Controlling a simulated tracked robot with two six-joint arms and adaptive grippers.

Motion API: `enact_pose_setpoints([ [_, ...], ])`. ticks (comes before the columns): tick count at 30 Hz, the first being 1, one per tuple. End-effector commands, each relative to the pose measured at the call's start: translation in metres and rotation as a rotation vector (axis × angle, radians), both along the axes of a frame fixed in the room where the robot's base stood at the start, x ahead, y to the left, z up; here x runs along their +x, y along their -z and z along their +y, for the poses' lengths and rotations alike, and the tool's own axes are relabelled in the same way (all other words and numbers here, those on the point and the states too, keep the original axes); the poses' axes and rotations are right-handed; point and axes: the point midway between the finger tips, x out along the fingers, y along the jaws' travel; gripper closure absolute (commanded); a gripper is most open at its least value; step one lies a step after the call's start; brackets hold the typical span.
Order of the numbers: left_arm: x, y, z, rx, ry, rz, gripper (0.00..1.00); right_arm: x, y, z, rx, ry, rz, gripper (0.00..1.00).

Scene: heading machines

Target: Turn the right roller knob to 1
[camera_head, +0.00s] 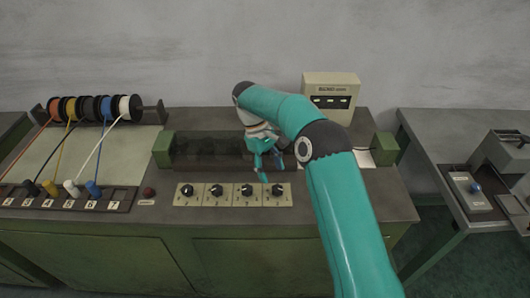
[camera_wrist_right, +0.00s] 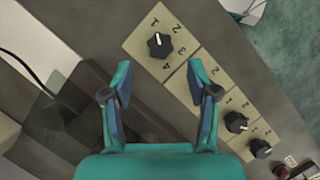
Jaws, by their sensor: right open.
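The right roller knob (camera_head: 277,190) is the rightmost black knob in a row on beige plates at the bench's front. In the right wrist view this knob (camera_wrist_right: 160,45) sits just beyond my fingertips, with numerals 1 to 4 around it. A small white mark shows on its upper side there, on the side of the 1; its exact setting is hard to tell. My right gripper (camera_head: 268,173) is above and slightly behind the knob, pointing down. In the wrist view its fingers (camera_wrist_right: 160,73) are apart, with nothing between them. My left gripper is not in view.
Other knobs (camera_head: 216,190) stand close on the left. A dark trough with green end blocks (camera_head: 163,150) lies behind the knobs. A beige box (camera_head: 331,92) stands at the back. Wire spools (camera_head: 96,107) are at the left, and a separate table (camera_head: 440,150) at the right.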

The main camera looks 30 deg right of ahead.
Motion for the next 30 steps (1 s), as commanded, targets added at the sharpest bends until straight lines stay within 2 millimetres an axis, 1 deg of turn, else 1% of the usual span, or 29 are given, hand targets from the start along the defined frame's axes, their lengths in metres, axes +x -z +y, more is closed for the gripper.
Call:
enact_pose_setpoints([
  [2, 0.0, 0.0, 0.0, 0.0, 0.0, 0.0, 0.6, 0.007, -0.015, 0.002, 0.0, 0.0, -0.004, 0.41],
  [6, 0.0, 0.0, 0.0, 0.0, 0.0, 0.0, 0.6, 0.015, -0.033, 0.004, 0.0, 0.0, -0.003, 0.41],
  [12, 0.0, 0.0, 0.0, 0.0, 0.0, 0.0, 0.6, 0.022, -0.048, 0.005, -0.001, -0.001, -0.002, 0.41],
  [18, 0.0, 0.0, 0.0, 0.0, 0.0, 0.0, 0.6, 0.024, -0.055, 0.006, -0.001, -0.002, -0.002, 0.41],
  [30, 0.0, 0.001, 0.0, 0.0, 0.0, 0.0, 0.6, 0.024, -0.056, 0.006, -0.001, 0.0, -0.001, 0.41],
])
